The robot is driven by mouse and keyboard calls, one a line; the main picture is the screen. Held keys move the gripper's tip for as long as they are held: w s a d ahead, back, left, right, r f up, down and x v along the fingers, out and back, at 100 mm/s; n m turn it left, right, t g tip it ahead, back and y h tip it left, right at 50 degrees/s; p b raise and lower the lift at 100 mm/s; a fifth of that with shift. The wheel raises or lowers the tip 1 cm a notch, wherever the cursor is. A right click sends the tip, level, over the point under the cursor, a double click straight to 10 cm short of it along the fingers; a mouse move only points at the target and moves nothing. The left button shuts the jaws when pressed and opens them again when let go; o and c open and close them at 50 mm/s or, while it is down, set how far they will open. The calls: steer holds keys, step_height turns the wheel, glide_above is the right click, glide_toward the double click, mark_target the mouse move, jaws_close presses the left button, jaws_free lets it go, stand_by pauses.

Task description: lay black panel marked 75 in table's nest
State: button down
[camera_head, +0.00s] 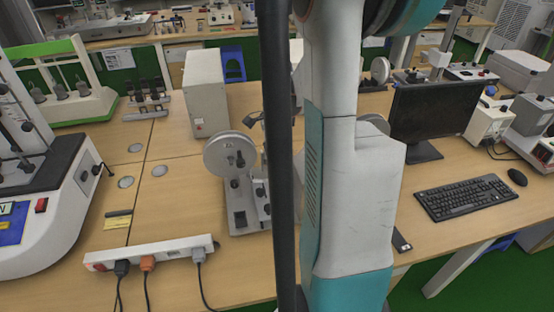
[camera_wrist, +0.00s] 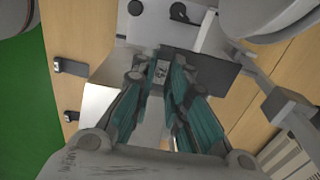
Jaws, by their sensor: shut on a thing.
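My gripper (camera_wrist: 163,66) shows in the wrist view, its teal-padded fingers closed in on the black panel (camera_wrist: 218,75). A pale mark reading 75 shows between the fingertips, and dark panel surface extends to the right of them. The fingers hide part of the panel. In the head view my arm hides the gripper; a small dark piece shows just right of the arm near the table's front edge, but I cannot tell whether it is the panel. I cannot make out the nest clearly in either view.
The wooden table (camera_head: 185,205) carries a power strip (camera_head: 150,253), a grey apparatus with a round disc (camera_head: 230,155), a beige box (camera_head: 205,92), a monitor (camera_head: 433,110) and a keyboard (camera_head: 467,197). A white machine (camera_head: 60,215) stands at left. Some tabletop around the power strip is bare.

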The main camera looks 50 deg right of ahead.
steer(key=shift+r, duration=0.6)
steer(key=shift+f+b, duration=5.8)
steer(key=shift+f, duration=2.7)
steer(key=shift+a, duration=0.1)
steer(key=shift+f, duration=0.2)
steer(key=shift+f, duration=0.4)
steer(key=shift+f, duration=0.2)
